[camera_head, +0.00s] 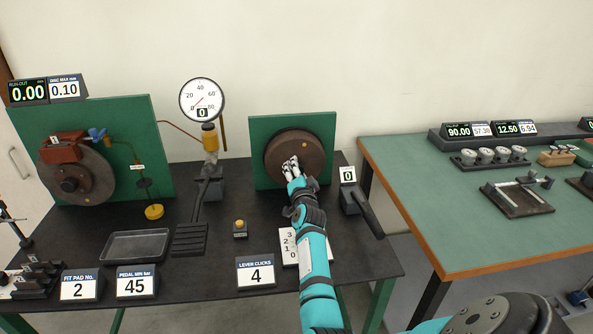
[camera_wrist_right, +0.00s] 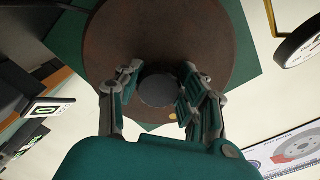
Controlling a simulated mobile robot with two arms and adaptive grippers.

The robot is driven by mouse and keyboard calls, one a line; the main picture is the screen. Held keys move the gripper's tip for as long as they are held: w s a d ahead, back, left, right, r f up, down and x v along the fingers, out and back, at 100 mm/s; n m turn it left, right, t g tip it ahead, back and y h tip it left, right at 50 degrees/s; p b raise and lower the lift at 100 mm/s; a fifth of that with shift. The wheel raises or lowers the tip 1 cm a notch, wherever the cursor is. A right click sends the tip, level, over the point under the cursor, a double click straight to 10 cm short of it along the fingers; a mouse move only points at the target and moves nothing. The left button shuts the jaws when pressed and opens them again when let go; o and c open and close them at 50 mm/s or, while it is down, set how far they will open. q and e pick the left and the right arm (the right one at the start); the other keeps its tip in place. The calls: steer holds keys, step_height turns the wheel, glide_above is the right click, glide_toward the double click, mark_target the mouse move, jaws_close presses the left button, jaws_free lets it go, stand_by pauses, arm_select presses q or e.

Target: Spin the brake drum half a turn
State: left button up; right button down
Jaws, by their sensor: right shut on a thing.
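The brown brake drum (camera_head: 283,149) is mounted upright on a green panel (camera_head: 325,124) at the back of the dark bench. A small yellow dot shows near its upper right edge in the head view. My right gripper (camera_head: 291,166) reaches the drum's face at its middle. In the right wrist view, the drum (camera_wrist_right: 210,35) fills the top, and the right gripper's fingers (camera_wrist_right: 160,78) are shut on the round grey hub (camera_wrist_right: 157,91) at its centre. The yellow dot shows below the hub there. My left gripper is not in view.
A lever (camera_head: 366,208) with a "0" sign stands right of the drum. A pedal (camera_head: 190,238), a yellow button (camera_head: 240,226) and a "LEVER CLICKS 4" sign (camera_head: 256,272) are on the left. A brake disc (camera_head: 93,180) is farther left. A green-topped table (camera_head: 440,210) stands at the right.

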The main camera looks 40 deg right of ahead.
steer(key=shift+a+f, duration=0.1)
steer(key=shift+f, duration=0.1)
steer(key=c, duration=1)
jaws_free()
steer(key=shift+o, duration=1.2)
steer(key=shift+r, duration=0.1)
steer(key=v, duration=0.7)
steer(key=shift+s, duration=0.25)
steer(key=shift+a, duration=0.1)
